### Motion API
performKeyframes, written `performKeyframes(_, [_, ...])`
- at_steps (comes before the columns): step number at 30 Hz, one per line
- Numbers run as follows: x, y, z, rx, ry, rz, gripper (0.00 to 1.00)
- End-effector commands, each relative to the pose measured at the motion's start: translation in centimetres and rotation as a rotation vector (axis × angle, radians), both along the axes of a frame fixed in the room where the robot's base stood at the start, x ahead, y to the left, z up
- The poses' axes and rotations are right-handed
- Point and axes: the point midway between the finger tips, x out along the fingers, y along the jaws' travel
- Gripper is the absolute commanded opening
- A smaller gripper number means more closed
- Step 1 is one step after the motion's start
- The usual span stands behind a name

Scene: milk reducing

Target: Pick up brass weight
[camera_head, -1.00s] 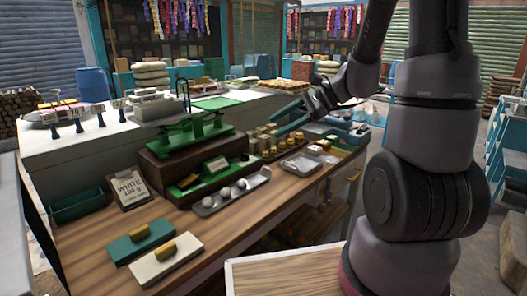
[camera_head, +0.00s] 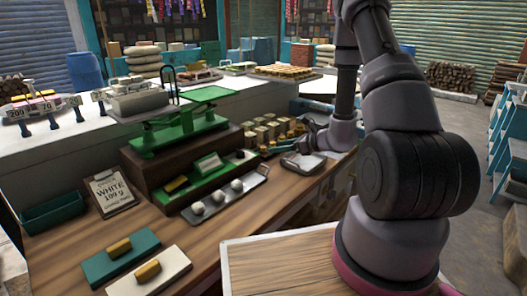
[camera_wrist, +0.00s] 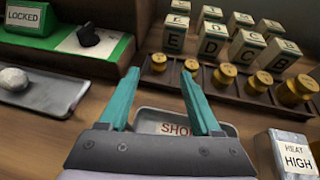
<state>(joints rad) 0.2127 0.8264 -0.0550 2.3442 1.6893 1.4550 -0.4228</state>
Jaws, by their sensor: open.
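Several brass weights (camera_wrist: 226,74) stand in a row on a dark wooden rack (camera_wrist: 205,85), rising in size to the right in the wrist view. The frames do not show which one is meant. My gripper (camera_wrist: 160,76) has two teal fingers spread apart with nothing between them. Its fingertips are in front of the smaller weights at the row's left end, apart from them as far as I can tell. In the head view my gripper (camera_head: 297,142) is low by the rack, partly hidden by the arm, and some brass weights (camera_head: 265,151) show left of it.
Lettered blocks (camera_wrist: 210,40) stand behind the weights. A metal tray marked "SHO" (camera_wrist: 172,124) lies below my fingers, and a "HEAT HIGH" block (camera_wrist: 290,152) is at right. A grey tray with white lumps (camera_head: 228,192) and a green balance (camera_head: 180,130) stand at left.

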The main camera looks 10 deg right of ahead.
Motion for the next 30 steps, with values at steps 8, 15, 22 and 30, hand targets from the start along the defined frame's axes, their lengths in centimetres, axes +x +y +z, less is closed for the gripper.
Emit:
performKeyframes(8, [1.7, 2.0, -0.9, 0.001, 0.001, 0.005, 0.65])
performKeyframes(15, [3.7, 3.9, -2.1, 0.0, 0.0, 0.002, 0.65])
performKeyframes(22, [4.0, 4.1, -2.1, 0.0, 0.0, 0.001, 0.65])
performKeyframes(30, [4.0, 4.1, -2.1, 0.0, 0.0, 0.002, 0.0])
